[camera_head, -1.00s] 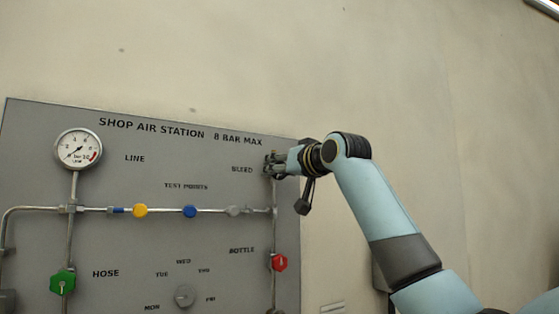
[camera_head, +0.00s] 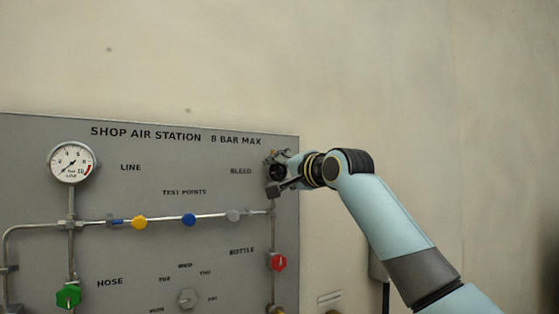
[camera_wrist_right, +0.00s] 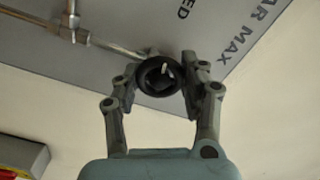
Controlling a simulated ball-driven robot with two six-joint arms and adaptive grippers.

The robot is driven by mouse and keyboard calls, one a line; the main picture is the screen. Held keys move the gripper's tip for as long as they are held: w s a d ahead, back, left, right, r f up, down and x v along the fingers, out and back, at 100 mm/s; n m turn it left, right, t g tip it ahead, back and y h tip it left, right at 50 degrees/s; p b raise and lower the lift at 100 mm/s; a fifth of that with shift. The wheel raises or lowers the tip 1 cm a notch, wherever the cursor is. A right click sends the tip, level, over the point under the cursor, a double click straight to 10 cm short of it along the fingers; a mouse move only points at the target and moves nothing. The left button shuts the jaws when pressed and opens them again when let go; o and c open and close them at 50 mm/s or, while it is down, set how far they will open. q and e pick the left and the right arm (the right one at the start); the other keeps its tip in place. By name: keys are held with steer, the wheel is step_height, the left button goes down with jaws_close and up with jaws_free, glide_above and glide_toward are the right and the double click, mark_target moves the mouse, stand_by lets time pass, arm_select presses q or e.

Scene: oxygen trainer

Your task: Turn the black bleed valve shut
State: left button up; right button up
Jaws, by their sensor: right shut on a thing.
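The black bleed valve (camera_wrist_right: 152,84) is a round black knob with a white mark, seen in the right wrist view. In the head view the valve (camera_head: 277,172) sits beside the BLEED label, near the panel's right edge, mostly hidden by my gripper. My right gripper (camera_wrist_right: 161,76) has its two fingers on opposite sides of the knob's rim, shut on it. In the head view my right gripper (camera_head: 274,167) reaches the valve from the right. My left gripper is not in view.
The grey panel (camera_head: 60,215) carries a line gauge (camera_head: 71,162), yellow (camera_head: 139,222) and blue (camera_head: 189,219) test points, a red bottle valve (camera_head: 278,263) below the bleed valve and a green hose valve (camera_head: 68,296). Bare wall lies above and right.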

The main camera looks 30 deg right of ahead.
steer(key=m+p, duration=0.7)
steer(key=shift+m+p, duration=0.5)
steer(key=shift+m, duration=0.2)
steer(key=shift+f+m, duration=0.2)
steer(key=shift+m, duration=0.7)
steer(key=m, duration=0.3)
steer(key=shift+f+m, duration=0.1)
steer(key=shift+m, duration=0.2)
steer(key=m, duration=0.6)
steer(key=shift+a+f, duration=0.1)
steer(key=shift+m, duration=0.3)
steer(key=o, duration=1.2)
